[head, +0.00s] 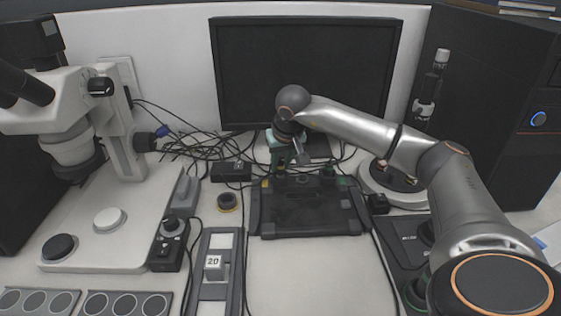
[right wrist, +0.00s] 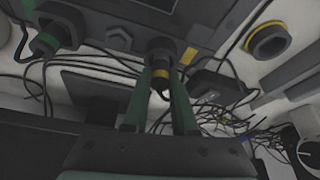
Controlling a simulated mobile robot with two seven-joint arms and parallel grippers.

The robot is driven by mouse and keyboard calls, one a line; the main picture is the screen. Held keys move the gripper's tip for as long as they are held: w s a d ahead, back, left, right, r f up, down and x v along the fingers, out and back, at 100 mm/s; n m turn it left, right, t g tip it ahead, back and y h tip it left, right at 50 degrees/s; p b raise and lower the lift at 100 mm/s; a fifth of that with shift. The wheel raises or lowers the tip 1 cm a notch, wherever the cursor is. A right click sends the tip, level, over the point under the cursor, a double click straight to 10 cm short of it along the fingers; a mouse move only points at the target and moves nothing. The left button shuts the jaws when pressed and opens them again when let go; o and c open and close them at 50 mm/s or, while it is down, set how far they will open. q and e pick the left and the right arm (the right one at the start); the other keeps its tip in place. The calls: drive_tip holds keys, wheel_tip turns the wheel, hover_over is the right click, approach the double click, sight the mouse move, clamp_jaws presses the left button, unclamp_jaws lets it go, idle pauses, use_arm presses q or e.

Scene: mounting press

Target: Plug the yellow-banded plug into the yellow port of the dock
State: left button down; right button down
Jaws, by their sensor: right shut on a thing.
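The dock (head: 305,215) is a dark box lying in the middle of the desk below the monitor. My right gripper (head: 280,165) is at its far edge, pointing down. In the right wrist view the green fingers of my right gripper (right wrist: 161,88) are shut on the yellow-banded plug (right wrist: 160,74). The plug's front end is at the dock's dark edge, in line with a round socket, with a yellow mark (right wrist: 189,55) beside it. I cannot tell how far the plug sits in the port. My left gripper is not in view.
A green-banded plug (right wrist: 46,42) sits at the dock's other side. Loose black cables (head: 190,148) tangle behind. A yellow-ringed roll (head: 228,201) lies left of the dock. A microscope (head: 75,140) stands left; a round-based stand (head: 395,185) is at right.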

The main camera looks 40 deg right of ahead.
drive_tip(key=shift+f, duration=0.3)
idle(0.5)
drive_tip(key=c, duration=0.6)
unclamp_jaws()
drive_tip(key=shift+c, duration=0.2)
drive_tip(key=shift+o, duration=0.4)
drive_tip(key=o, duration=0.5)
